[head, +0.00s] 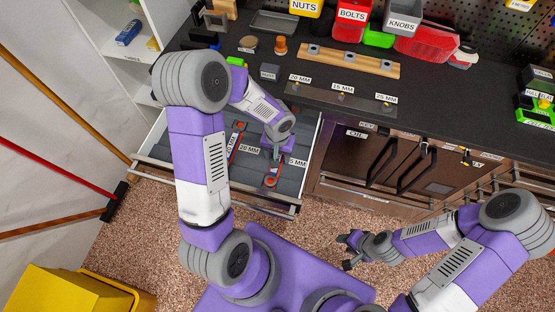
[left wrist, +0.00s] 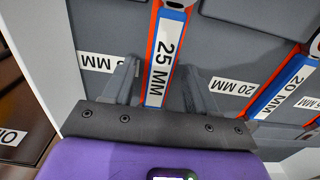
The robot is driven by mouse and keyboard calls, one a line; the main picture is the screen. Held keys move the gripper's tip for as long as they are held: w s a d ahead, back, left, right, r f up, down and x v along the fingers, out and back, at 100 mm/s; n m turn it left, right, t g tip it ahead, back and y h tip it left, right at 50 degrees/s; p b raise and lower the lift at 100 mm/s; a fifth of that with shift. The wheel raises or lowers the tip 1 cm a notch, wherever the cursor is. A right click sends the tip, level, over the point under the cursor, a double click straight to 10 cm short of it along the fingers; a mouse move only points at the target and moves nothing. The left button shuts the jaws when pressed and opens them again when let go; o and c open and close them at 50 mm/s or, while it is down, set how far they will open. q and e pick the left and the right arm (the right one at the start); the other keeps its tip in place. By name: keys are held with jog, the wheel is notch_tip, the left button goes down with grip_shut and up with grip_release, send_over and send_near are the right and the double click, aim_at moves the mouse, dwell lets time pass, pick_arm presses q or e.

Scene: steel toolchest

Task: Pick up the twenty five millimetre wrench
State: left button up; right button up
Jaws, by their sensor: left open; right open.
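The 25 mm wrench (left wrist: 164,62) has red edges and a white "25 MM" label in the left wrist view. It lies in the open drawer (head: 240,194); its red end (head: 271,182) shows below my left gripper (head: 277,152) in the head view. My left gripper (left wrist: 160,78) is open, with one finger on each side of the wrench and gaps between. The palm side hides the wrench's near end. My right gripper (head: 349,250) is open and empty, low over the floor, away from the drawer.
A 20 mm wrench (left wrist: 284,84) with blue and red edges lies to the right in the left wrist view. Drawer walls surround the wrenches. The dark worktop (head: 225,62) above holds bins and a wooden rack (head: 350,60). A yellow bin (head: 60,290) stands at lower left.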

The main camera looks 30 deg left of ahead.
pick_arm(q)
grip_shut()
jog(key=shift+r, duration=0.1)
